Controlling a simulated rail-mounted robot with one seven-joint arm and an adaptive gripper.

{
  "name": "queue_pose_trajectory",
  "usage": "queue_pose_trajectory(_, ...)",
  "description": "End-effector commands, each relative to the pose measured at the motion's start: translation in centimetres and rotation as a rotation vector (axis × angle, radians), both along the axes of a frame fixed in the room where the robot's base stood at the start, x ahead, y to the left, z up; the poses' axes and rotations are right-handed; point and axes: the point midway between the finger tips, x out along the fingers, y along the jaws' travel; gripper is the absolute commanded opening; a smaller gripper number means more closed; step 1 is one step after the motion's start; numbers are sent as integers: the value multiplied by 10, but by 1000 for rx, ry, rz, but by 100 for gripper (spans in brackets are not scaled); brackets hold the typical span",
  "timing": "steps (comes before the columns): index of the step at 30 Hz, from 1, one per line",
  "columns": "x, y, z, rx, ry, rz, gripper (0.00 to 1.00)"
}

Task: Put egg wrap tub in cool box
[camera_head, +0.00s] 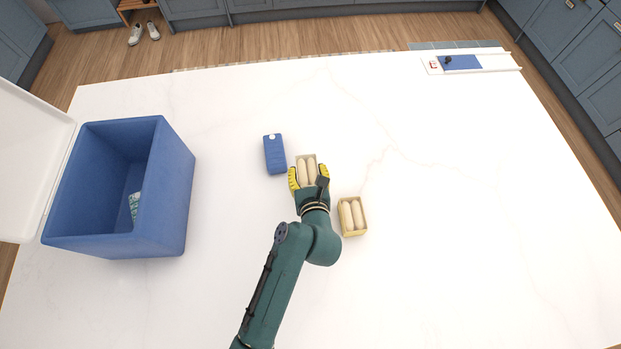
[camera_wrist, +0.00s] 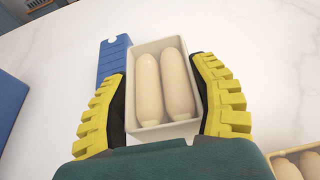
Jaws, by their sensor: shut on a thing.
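My gripper (camera_head: 309,177) has its yellow fingers shut on a cream tub holding two pale wraps (camera_head: 306,163). In the wrist view the same tub (camera_wrist: 137,53) sits between the fingers (camera_wrist: 165,112), one on each side. I cannot tell whether it touches the table or is lifted. A second, similar tub with two wraps (camera_head: 352,216) stands on the table to the right of my gripper; its edge shows in the wrist view (camera_wrist: 290,157). The blue cool box (camera_head: 168,215) stands at the left with its white lid (camera_head: 30,160) open. A green and white item (camera_head: 134,207) lies inside.
A blue ice-pack-like block (camera_head: 275,155) lies just left of the held tub. A white board with a blue panel (camera_head: 490,63) lies at the far right edge. The white table (camera_head: 450,230) is clear between the blue block and the cool box.

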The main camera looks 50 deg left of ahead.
Motion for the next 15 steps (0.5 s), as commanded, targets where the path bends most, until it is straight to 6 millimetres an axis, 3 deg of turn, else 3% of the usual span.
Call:
queue_pose_trajectory(8, 1, 0, -41, 1, -2, -2, 23)
queue_pose_trajectory(15, 1, 0, -42, 3, -4, -1, 23)
